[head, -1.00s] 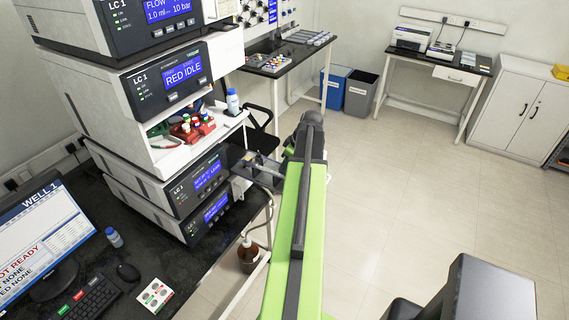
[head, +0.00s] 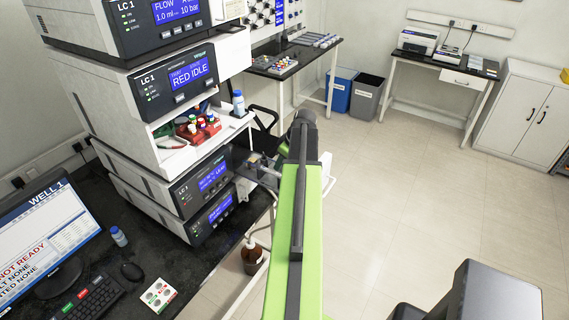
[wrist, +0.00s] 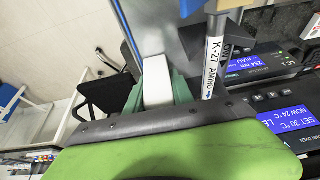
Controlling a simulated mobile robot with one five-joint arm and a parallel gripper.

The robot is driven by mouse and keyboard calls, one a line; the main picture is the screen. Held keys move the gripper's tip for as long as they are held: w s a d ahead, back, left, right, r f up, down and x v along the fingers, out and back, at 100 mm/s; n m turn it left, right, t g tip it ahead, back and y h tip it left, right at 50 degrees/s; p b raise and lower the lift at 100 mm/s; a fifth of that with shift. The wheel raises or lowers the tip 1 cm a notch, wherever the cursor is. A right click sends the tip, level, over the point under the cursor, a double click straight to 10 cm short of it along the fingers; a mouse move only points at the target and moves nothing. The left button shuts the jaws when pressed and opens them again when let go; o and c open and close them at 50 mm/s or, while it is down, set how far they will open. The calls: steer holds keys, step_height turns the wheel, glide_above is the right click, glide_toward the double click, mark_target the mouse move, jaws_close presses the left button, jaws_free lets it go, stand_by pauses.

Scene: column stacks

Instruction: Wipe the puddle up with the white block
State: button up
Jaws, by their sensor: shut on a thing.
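In the wrist view, my gripper (wrist: 158,96) has its green jaws shut on the white block (wrist: 157,74). The block sits between the jaws with its far end showing. In the head view, my gripper (head: 264,168) is at the end of the green arm, beside the lower LC 1 units, and is small and partly hidden by the arm. I cannot make out the puddle in either view.
A labelled column (wrist: 212,62) stands close right of the block in the wrist view. A brown bottle (head: 251,256) hangs low by the bench. Open floor (head: 420,200) lies right.

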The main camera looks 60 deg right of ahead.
step_height(320, 180, up, 9)
steer(key=p, duration=0.9)
steer(key=shift+r, duration=0.15)
